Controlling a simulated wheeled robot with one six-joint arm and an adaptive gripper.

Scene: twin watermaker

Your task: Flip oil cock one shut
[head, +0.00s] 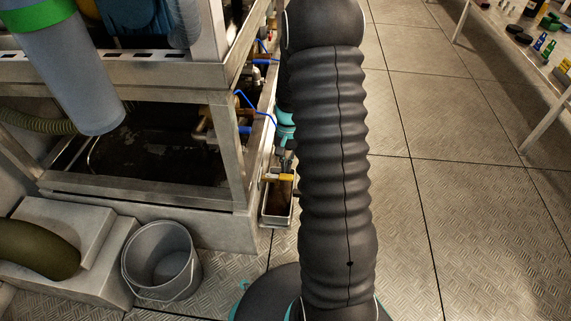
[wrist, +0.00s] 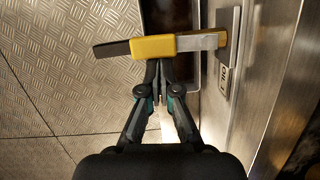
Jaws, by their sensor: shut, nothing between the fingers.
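The oil cock's lever has a yellow sleeve (wrist: 155,47), with a bare metal part on its right and a dark end on its left. In the wrist view it lies nearly level across the picture, beside the metal frame. It also shows as a small yellow handle in the head view (head: 279,177), pointing left-right. My gripper (wrist: 161,74) is shut and empty, its fingertips at the near edge of the yellow sleeve. I cannot tell whether they touch it. A small label (wrist: 226,80) on the frame is too blurred to read fully. My arm hides part of the cock area in the head view.
A metal drip tray (head: 277,208) stands under the yellow handle. Blue-handled valves (head: 261,107) are farther along the frame. A grey bucket (head: 162,258) stands on the floor at left. A workbench (head: 549,110) with small items is at right, with clear floor between.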

